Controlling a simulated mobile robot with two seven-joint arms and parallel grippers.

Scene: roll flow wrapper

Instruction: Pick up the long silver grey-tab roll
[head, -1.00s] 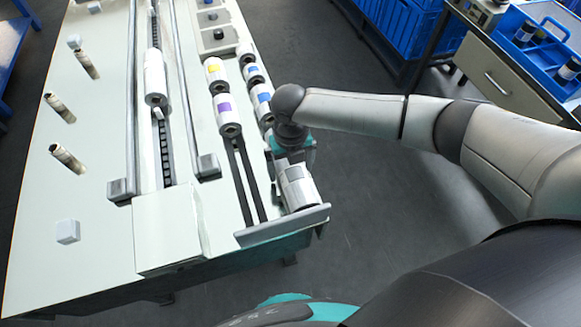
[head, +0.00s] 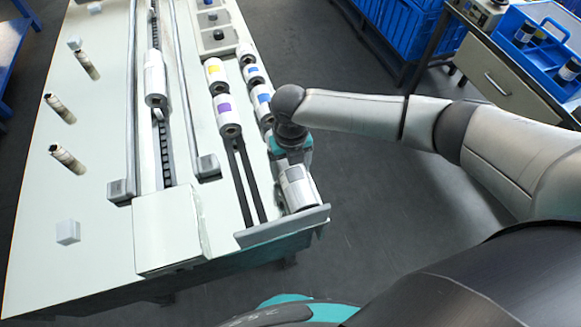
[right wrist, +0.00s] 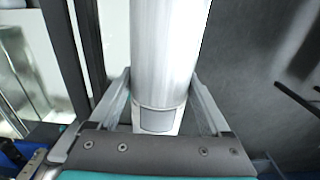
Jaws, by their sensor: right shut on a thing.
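The long silver roll with a grey tab (head: 298,187) lies at the near right corner of the table, by the grey end stop. In the right wrist view the silver roll (right wrist: 168,50) runs away from my gripper, with its grey tab (right wrist: 157,121) close to the palm. My right gripper (right wrist: 160,100) has one finger on each side of the roll and is shut on it. In the head view my right gripper (head: 291,158) is over the roll's far end and partly hides it. I cannot tell whether the roll is lifted off its rails. My left gripper is not in view.
Several rolls with purple (head: 227,115), yellow and blue tabs lie on the rails just beyond. A grey end stop (head: 283,227) closes the near end. A long guide channel (head: 165,145) runs along the table's middle. Blue crates (head: 388,38) stand beyond the open floor.

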